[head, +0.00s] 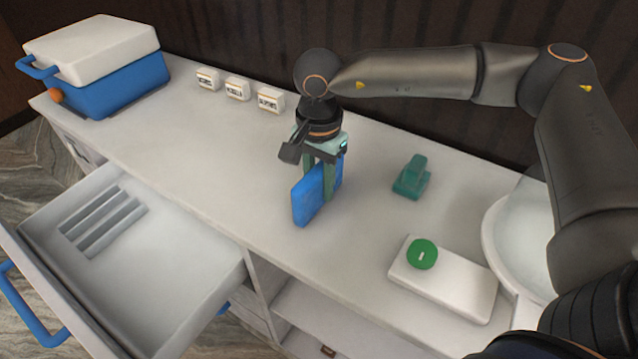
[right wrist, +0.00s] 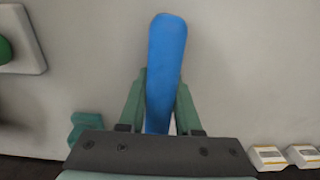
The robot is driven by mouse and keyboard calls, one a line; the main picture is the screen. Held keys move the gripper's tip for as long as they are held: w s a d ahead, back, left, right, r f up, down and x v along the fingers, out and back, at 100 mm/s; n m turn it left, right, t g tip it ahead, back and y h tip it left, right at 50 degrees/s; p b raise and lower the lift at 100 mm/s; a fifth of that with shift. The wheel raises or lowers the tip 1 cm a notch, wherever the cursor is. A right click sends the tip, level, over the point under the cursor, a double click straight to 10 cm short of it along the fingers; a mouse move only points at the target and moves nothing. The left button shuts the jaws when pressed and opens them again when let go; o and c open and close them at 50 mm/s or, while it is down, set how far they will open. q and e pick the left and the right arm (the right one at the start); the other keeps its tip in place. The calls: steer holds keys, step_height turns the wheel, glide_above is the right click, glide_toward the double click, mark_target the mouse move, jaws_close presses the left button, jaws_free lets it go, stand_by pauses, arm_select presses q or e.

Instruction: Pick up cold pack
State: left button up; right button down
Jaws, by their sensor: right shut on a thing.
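The cold pack (head: 307,199) is a flat blue slab standing on its edge at the middle of the counter. My right gripper (head: 329,178) points down and is shut on it, with a green finger on each broad side. In the right wrist view the cold pack (right wrist: 166,70) shows edge-on between the fingers of the right gripper (right wrist: 160,105). I cannot tell whether its lower edge touches the counter. My left gripper is not in view.
A blue cooler (head: 115,85) with a white lid stands at the back left. An open drawer (head: 190,290) with ribs is at the front left. Three small labelled boxes (head: 238,89), a green object (head: 411,178) and a white board (head: 445,285) with a green disc (head: 422,254) are on the counter (head: 215,155).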

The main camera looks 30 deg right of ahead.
steer(key=shift+r, duration=0.15)
steer(key=shift+r, duration=0.6)
steer(key=s+a+r, duration=0.2)
steer(key=a+r, duration=0.9)
steer(key=a, duration=0.3)
steer(key=shift+r, duration=0.3)
